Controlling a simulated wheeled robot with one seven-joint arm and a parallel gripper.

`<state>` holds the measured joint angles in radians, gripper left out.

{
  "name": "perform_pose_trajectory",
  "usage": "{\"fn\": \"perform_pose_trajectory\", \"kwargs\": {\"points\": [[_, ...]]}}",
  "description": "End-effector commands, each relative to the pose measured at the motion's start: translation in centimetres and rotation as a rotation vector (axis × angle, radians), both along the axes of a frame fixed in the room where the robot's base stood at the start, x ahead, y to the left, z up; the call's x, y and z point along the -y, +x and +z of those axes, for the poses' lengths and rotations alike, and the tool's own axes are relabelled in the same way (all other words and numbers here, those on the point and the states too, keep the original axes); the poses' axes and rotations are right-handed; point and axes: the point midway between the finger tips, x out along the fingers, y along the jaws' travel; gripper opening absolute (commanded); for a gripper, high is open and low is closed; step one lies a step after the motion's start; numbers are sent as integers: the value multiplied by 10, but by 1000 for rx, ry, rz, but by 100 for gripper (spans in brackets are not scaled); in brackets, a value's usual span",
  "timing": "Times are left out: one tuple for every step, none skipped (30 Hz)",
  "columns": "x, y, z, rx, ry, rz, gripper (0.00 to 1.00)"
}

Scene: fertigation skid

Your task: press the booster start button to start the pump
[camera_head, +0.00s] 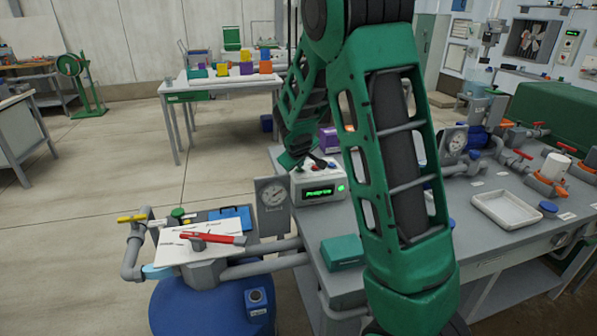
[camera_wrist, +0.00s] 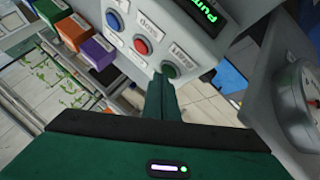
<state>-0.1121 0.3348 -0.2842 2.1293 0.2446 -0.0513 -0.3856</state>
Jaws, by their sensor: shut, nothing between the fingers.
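The pump control box (camera_head: 318,187) stands on the bench's left end with a lit green display. In the head view, my arm hides part of the box's surroundings.
A red-handled valve (camera_head: 212,238) and pipes lie at front left. A teal box (camera_head: 342,251) sits on the bench front. A white tray (camera_head: 507,209) lies right.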

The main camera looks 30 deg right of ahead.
Motion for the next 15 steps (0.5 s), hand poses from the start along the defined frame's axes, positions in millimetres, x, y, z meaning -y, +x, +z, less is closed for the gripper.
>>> {"fn": "perform_pose_trajectory", "kwargs": {"points": [[0,0,2,0,0,0,0],[0,0,3,0,0,0,0],[0,0,5,1,0,1,0],[0,0,7,1,1,0,0],[0,0,8,1,1,0,0],[0,0,10,1,1,0,0],[0,0,11,1,1,0,0],[0,0,12,0,1,-1,0],[0,0,13,0,1,-1,0],[0,0,14,0,1,-1,0],[0,0,14,0,0,0,0],[0,0,14,0,0,0,0],[0,0,14,0,0,0,0],[0,0,14,0,0,0,0],[0,0,14,0,0,0,0]]}}
